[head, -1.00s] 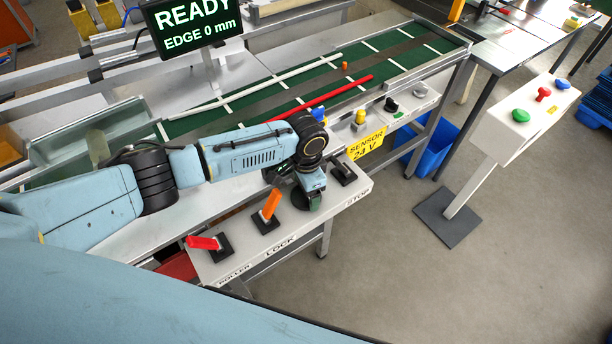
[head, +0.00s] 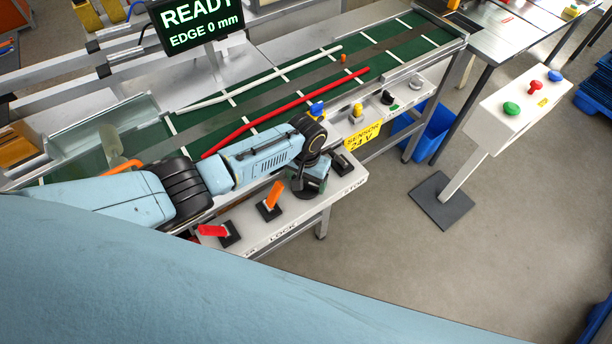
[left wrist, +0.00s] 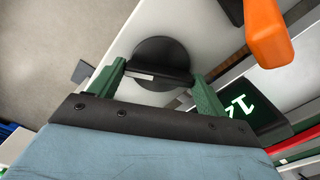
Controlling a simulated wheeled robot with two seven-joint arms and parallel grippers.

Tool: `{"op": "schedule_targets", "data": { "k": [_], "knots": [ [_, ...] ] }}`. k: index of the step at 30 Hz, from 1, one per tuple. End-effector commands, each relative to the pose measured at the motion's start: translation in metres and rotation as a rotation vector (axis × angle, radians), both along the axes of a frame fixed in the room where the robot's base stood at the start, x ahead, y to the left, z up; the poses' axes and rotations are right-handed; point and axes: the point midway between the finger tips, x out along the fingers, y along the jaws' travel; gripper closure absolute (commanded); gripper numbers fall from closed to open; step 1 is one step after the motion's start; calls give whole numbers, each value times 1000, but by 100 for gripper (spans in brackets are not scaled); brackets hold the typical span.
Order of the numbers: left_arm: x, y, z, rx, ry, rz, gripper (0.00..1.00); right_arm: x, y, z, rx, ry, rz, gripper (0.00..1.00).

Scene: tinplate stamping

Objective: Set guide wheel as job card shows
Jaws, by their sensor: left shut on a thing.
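My left gripper (head: 309,188) is over the front shelf of the bench, between the orange lever and the STOP label. In the left wrist view its two green fingers (left wrist: 160,82) are shut on the bar across a black round wheel (left wrist: 160,48). The wheel sits on a pale surface; in the head view the gripper mostly hides it. A screen (head: 200,22) reads READY, EDGE 0 mm. No job card can be made out. My right gripper is out of view.
An orange lever (head: 270,197) and a red lever (head: 212,230) stand left of the gripper; the orange one (left wrist: 268,35) is close in the wrist view. Behind runs a green belt (head: 270,85) with red and white strips. A button stand (head: 490,125) is at right.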

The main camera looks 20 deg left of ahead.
Motion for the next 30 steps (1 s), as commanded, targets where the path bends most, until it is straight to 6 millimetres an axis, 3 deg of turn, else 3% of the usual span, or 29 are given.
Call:
{"op": "schedule_targets", "data": {
  "k": [15, 16, 18, 30],
  "knots": [
    [1, 0, 0, 1, -2, 21, 46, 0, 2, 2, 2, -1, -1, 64],
    [1, 0, 0, 1, -2, 21, 22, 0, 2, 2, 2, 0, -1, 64],
    [1, 0, 0, 1, -2, 20, 15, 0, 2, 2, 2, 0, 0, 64],
    [1, 0, 9, 0, -2, 20, 15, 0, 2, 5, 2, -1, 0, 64]
  ]
}}
